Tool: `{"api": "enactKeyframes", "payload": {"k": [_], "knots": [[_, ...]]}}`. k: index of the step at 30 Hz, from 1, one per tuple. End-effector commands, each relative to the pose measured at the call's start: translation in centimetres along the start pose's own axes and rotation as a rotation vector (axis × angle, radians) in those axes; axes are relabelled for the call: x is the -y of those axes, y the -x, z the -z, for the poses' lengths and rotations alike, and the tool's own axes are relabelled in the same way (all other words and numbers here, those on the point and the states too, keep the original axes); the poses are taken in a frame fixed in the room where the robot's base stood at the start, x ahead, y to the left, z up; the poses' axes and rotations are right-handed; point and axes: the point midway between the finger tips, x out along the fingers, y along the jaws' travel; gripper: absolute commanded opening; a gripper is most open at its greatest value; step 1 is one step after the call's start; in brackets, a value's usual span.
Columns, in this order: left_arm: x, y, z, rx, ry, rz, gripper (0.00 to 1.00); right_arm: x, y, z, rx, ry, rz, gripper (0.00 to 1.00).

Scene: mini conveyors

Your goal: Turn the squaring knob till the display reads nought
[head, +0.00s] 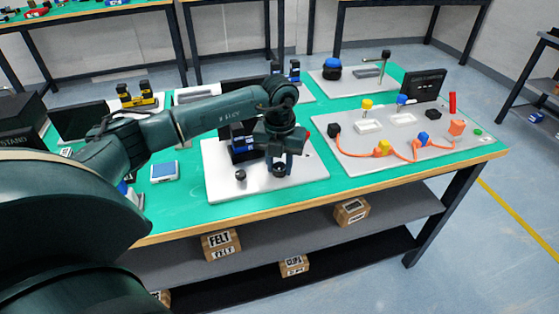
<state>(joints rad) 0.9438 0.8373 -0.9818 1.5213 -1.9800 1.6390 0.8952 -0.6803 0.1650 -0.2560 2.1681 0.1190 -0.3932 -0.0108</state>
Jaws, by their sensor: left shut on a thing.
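My left gripper (279,163) points down over the front right part of a white board (228,188) on the green bench. It is shut on a small dark round knob (280,171), with the fingers around its upper part. A second small dark knob (241,176) stands on the board to the left, apart from the gripper. A black and blue unit (240,137) stands behind them, partly hidden by my arm. I cannot make out a number on any display. My right gripper is not in view.
A blue-topped scale-like box (165,171) lies left of the board. At the right, another white board (433,154) carries coloured blocks and an orange cable, with a dark sign (424,86) behind it. The bench's front edge (330,202) is near.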

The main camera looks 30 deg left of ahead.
Motion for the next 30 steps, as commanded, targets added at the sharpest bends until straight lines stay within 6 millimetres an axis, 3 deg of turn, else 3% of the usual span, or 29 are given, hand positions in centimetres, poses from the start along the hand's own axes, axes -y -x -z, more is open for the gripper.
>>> {"api": "enactKeyframes", "payload": {"k": [12,27,28,30], "knots": [[-0.06,0.11,-0.04,0.001,0.17,0.0,0.08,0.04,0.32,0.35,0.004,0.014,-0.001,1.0],[-0.04,0.08,-0.04,0.001,0.187,0.0,0.08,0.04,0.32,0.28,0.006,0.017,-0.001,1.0],[-0.04,0.08,-0.04,0.001,0.187,0.0,0.31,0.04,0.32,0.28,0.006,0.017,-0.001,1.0],[-0.03,0.07,-0.03,0.001,0.186,0.0,0.37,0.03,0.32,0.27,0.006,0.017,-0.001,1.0]]}}
